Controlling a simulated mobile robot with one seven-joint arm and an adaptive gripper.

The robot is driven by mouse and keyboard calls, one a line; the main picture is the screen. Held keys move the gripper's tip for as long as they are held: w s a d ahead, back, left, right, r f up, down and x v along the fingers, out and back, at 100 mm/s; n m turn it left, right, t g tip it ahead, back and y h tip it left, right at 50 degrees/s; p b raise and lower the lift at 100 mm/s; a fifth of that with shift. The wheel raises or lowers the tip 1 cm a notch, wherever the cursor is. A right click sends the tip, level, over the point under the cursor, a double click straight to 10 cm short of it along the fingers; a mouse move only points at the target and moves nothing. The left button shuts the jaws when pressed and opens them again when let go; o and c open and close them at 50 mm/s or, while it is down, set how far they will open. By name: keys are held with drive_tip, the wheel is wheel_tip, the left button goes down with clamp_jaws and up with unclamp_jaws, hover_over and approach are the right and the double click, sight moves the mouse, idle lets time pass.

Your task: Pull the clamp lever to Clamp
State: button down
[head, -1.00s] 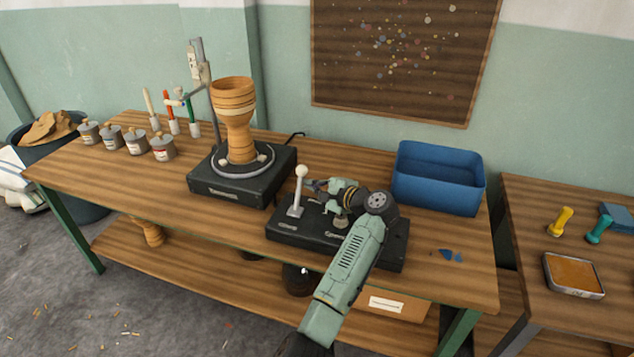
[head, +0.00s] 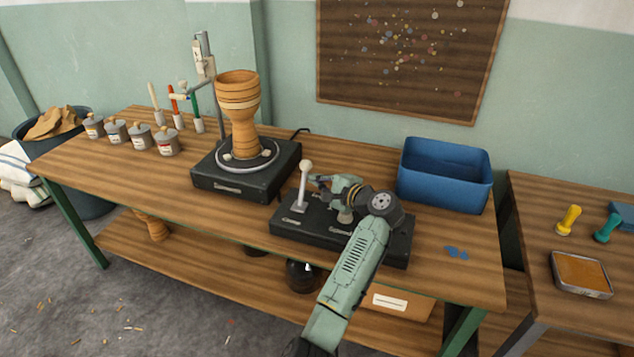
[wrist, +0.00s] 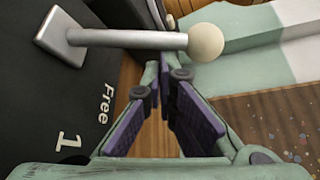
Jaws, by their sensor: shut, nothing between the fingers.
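The clamp lever (head: 302,186) is a silver shaft with a white ball knob, standing nearly upright at the left of a black base box (head: 286,228) on the workbench. In the wrist view the lever's shaft (wrist: 130,38) runs across the upper left, its ball (wrist: 205,42) just beyond my fingertips. "Free" and "1" are printed on the box there. My gripper (head: 316,181) is just right of the lever, close to the shaft below the ball. In the wrist view my gripper (wrist: 170,78) is shut and empty; contact with the lever cannot be told.
A wooden goblet drum (head: 238,110) stands on a black turntable box (head: 215,181) at left, beside a metal post. A blue bin (head: 445,190) is behind and right of my gripper. Several grey cans stand at the far left. Bare bench lies in front of the turntable.

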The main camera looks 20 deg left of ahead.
sight(311, 209)
drive_tip(key=shift+s, duration=0.1)
drive_tip(key=s+n+b, duration=0.1)
drive_tip(key=b, duration=0.2)
drive_tip(key=s+n+t+y+b, duration=0.1)
drive_tip(key=b, duration=0.2)
drive_tip(key=shift+s+r+n, duration=0.1)
drive_tip(key=shift+r+n, duration=0.05)
drive_tip(key=shift+n, duration=0.25)
drive_tip(key=n+b, duration=0.1)
drive_tip(key=b, duration=0.1)
drive_tip(key=s+n+t+y+b, duration=0.1)
drive_tip(key=b, duration=0.1)
drive_tip(key=s+n+b, duration=0.1)
drive_tip(key=b, duration=0.1)
drive_tip(key=shift+s+r+y+b, duration=0.2)
drive_tip(key=shift+r+y+b, duration=0.05)
drive_tip(key=shift+y+b, duration=0.1)
drive_tip(key=s+n+b, duration=0.1)
drive_tip(key=s+n+y+b, duration=0.1)
drive_tip(key=b, duration=0.1)
drive_tip(key=shift+a+r+n+t+y, duration=0.1)
drive_tip(key=shift+r+n+t+y, duration=0.2)
drive_tip(key=shift+n, duration=0.1)
drive_tip(key=shift+s+b, duration=0.35)
drive_tip(key=shift+b, duration=0.35)
drive_tip(key=shift+r, duration=0.1)
